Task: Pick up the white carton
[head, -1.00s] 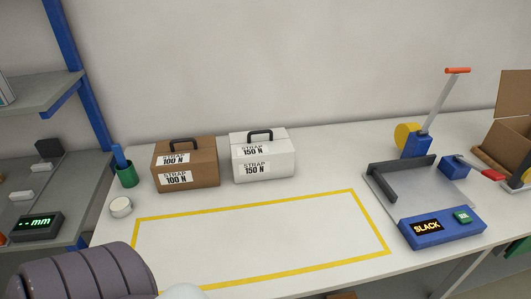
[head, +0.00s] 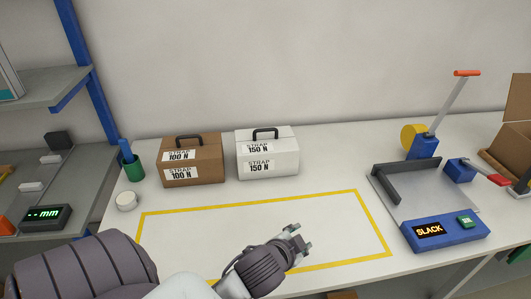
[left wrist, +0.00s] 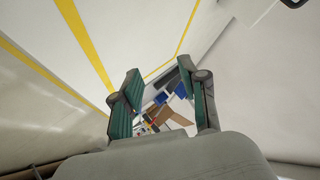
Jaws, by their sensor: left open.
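The white carton (head: 267,155) stands upright at the back of the table, with a black handle on top and labels reading "STRAP 150 N". It is right of a brown carton (head: 193,161) labelled "STRAP 100 N", with a small gap between them. My left gripper (head: 301,240) is open and empty over the front part of the yellow-taped area, in front of the white carton and apart from it. In the left wrist view its two fingers (left wrist: 164,103) are spread with nothing between them. My right gripper is not in view.
The yellow-outlined area (head: 168,212) in front of the cartons is bare. A strapping device with a blue "SLACK" display (head: 445,233) and an orange-handled lever (head: 446,105) stands right. A green cup (head: 132,168) and white roll (head: 127,201) stand left, beside shelves.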

